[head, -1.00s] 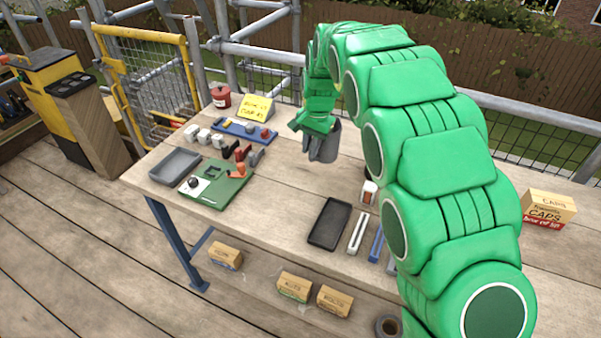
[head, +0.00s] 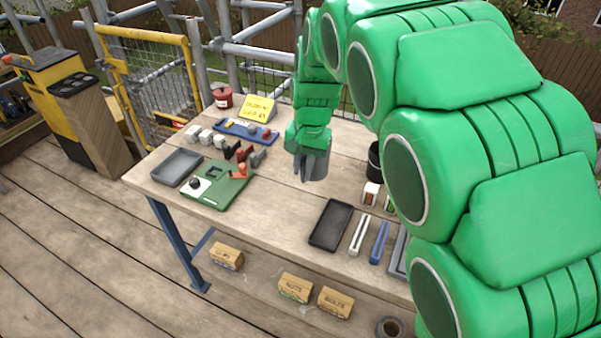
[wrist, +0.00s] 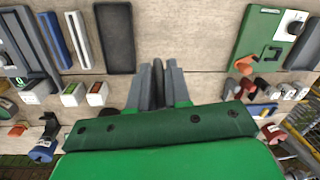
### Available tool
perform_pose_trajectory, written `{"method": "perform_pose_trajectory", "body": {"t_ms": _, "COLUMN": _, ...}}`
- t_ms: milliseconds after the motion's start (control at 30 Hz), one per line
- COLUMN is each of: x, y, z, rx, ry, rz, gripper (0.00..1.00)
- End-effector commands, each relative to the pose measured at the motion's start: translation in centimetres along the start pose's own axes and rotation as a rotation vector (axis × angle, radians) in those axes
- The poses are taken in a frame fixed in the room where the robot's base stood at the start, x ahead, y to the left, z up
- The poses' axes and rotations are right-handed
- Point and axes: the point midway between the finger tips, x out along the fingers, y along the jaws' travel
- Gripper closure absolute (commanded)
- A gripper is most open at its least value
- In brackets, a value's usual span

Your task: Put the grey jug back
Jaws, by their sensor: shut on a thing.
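My gripper (head: 306,160) is shut on the grey jug (head: 318,168) over the middle of the bench, toward its back. The jug is partly hidden behind the fingers and the green wrist. I cannot tell whether its base touches the bench top. In the wrist view my gripper (wrist: 159,90) points at bare wood, with a narrow dark grey piece between the fingers that I cannot make out clearly.
Bare bench top (head: 285,205) lies around the jug. A black tray (head: 330,224) lies in front, with a blue bar (head: 380,242) to its right. A dark cup (head: 375,160) stands right. A green board (head: 218,187) and grey tray (head: 176,167) lie left.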

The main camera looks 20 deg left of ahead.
Motion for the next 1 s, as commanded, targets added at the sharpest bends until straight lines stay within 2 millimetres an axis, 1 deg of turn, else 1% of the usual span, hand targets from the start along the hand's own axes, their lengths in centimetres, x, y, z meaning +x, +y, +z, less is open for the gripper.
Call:
{"method": "perform_pose_trajectory", "body": {"t_ms": 167, "x": 0.6, "y": -0.5, "z": -1.0, "rx": -0.003, "ry": -0.001, "rz": 0.0, "gripper": 1.0}}
{"method": "perform_pose_trajectory", "body": {"t_ms": 800, "x": 3.6, "y": -3.0, "z": -6.9, "rx": -0.003, "ry": -0.003, "rz": 0.001, "gripper": 1.0}}
{"method": "perform_pose_trajectory", "body": {"t_ms": 933, "x": 4.0, "y": -3.6, "z": -8.1, "rx": -0.003, "ry": 0.002, "rz": -0.001, "gripper": 1.0}}
{"method": "perform_pose_trajectory", "body": {"t_ms": 1000, "x": 4.7, "y": -3.8, "z": -8.6, "rx": -0.003, "ry": 0.0, "rz": -0.001, "gripper": 1.0}}
